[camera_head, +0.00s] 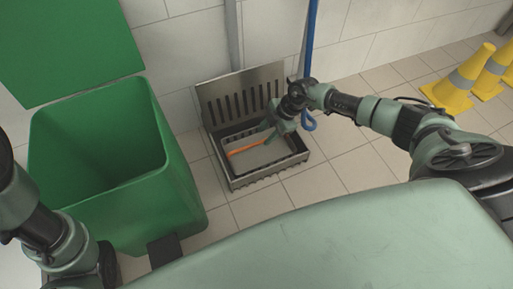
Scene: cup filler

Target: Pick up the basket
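A grey metal box (268,176) sits on the floor against the wall, with a slotted metal panel (240,97) standing up at its back; it is the only basket-like thing I see. Inside it a thin orange bar (245,149) lies over a pale bottom. My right gripper (268,138) reaches in from the right, over the box's inside near the orange bar. Its fingers are small and dark, so I cannot tell whether they are open or touch anything. My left arm is at the lower left, by the green bin; its gripper's fingers do not show.
A large green bin (150,205) with its lid (70,45) raised stands left of the box. A blue pole (310,40) leans at the wall. Yellow cones (452,92) stand at the right. Tiled floor (335,185) is free right of the box.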

